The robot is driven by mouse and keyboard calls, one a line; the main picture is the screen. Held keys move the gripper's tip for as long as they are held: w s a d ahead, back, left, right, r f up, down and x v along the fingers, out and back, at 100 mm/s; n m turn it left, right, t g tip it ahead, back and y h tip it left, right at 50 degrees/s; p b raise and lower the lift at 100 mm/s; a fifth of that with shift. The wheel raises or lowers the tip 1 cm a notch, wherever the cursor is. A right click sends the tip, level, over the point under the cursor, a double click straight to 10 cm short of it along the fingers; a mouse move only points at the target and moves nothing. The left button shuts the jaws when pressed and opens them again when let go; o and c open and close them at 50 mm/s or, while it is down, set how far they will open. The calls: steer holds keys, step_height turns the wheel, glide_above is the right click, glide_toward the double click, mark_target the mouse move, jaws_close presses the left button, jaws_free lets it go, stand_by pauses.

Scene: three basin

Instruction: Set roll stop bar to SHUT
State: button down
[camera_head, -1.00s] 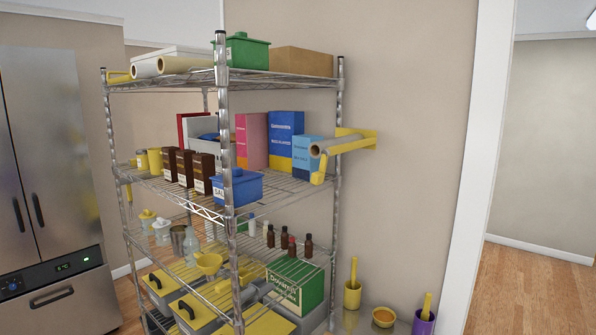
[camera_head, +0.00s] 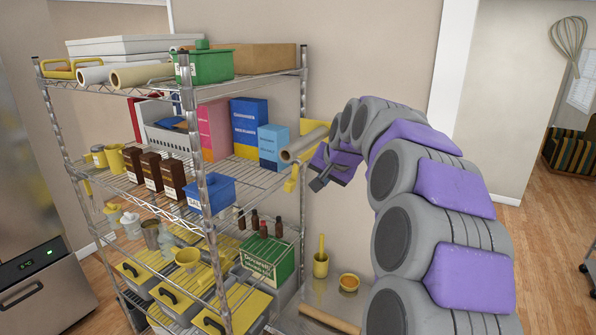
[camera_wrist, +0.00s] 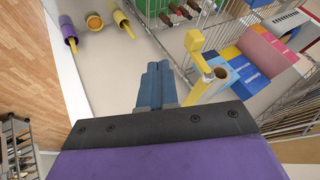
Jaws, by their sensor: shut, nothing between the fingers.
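The roll holder has a yellow bracket (camera_head: 316,130) at the wall beside the rack and carries a pale roll (camera_head: 303,144). A yellow bar (camera_head: 290,182), which looks like the roll stop bar, hangs down at the roll's near end. In the wrist view the yellow bar (camera_wrist: 203,70) stands beside the dark open end of the roll (camera_wrist: 220,73). I cannot tell which setting it is in. My gripper (camera_head: 318,182) is shut and empty, right of the bar. Its fingers (camera_wrist: 157,82) point left of the bar in the wrist view, and appear apart from it.
The wire rack (camera_head: 188,120) holds boxes, bottles and bins. A light blue box (camera_head: 273,147) stands close behind the roll.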

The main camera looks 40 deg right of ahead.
mark_target(293, 176)
steer(key=w+f+p, duration=0.3)
steer(key=w+f, duration=0.3)
steer(key=w, duration=0.3)
steer(key=shift+w, duration=0.35)
steer(key=shift+d, duration=0.15)
